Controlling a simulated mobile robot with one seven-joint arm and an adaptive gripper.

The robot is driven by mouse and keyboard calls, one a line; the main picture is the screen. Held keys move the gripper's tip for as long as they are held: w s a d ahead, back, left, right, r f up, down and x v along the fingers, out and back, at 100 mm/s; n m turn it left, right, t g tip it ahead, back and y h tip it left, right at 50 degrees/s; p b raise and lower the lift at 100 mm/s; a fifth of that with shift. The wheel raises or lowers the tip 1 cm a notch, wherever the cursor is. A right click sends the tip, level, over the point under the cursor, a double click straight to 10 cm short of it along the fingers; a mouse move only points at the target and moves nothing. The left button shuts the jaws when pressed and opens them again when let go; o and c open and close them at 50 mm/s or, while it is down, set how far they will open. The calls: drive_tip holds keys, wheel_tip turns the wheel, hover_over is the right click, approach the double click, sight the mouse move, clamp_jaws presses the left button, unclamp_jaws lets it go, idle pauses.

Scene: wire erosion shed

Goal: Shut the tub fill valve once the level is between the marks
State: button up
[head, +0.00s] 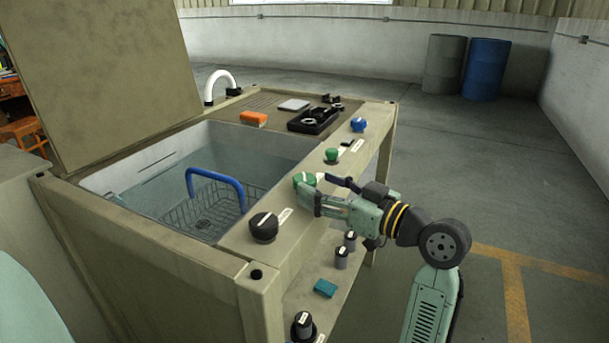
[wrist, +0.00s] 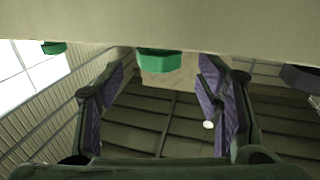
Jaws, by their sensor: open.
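The tub (head: 110,178) holds clear bluish water (head: 160,195). Dark lines show on its inner wall, but I cannot tell the level against them. Along the front ledge sit a black knob (head: 263,226), a green knob (head: 304,179), a smaller green knob (head: 331,155) and a blue knob (head: 359,125). Their labels are too small to read, so I cannot tell which is the fill valve. My gripper (head: 318,187) is open at the larger green knob. In the wrist view a green knob (wrist: 160,62) lies between the spread fingers, apart from both pads.
A wire basket with a blue handle (head: 216,177) sits in the tub. A black tray (head: 314,121) and an orange block (head: 253,118) lie on the deck behind. The raised lid (head: 105,75) stands at left. Floor to the right is clear up to two drums (head: 485,70).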

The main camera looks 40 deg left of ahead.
sight(305, 177)
drive_tip(key=shift+w+a+p, duration=0.1)
drive_tip(key=shift+a+p, duration=0.3)
drive_tip(key=shift+a, duration=2)
drive_tip(key=c, duration=1.2)
drive_tip(key=shift+t, duration=0.3)
drive_tip(key=m+t, duration=0.3)
drive_tip(key=t, duration=0.1)
drive_tip(key=shift+t+h+p, duration=0.3)
drive_tip(key=shift+h+p, duration=0.05)
drive_tip(key=shift+h, duration=0.05)
drive_tip(key=shift+m+t+h+p, duration=0.65)
drive_tip(key=shift+m+t+h, duration=0.15)
drive_tip(key=shift+m+t, duration=0.75)
drive_tip(key=shift+t, duration=0.45)
